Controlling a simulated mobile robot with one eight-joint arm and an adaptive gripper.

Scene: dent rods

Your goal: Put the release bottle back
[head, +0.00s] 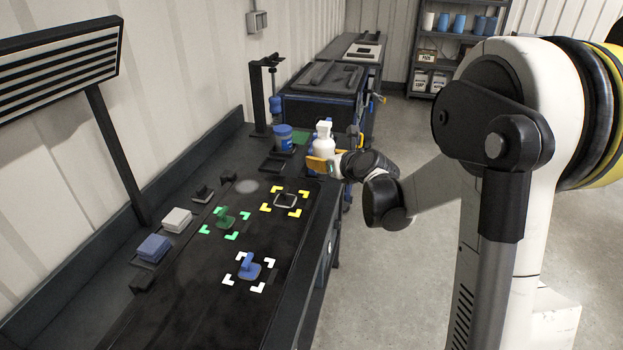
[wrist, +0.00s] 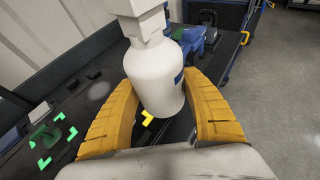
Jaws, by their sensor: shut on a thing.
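The release bottle (head: 323,141) is white with a white top. It is upright at the far right part of the dark bench (head: 190,262). My gripper (head: 323,163) has its yellow fingers around the lower part of the bottle. In the wrist view the bottle (wrist: 155,76) stands between the two curved yellow fingers of my gripper (wrist: 165,115), tilted slightly in the picture. A small blue patch shows on its right side. I cannot tell whether its base touches the bench.
A blue tub (head: 284,138) stands left of the bottle. A black stand (head: 258,98) is behind it. Nearer on the bench are a green tool (head: 224,217), a blue tool (head: 249,268), a white block (head: 177,220) and a blue block (head: 154,248). Open floor (head: 400,280) lies right.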

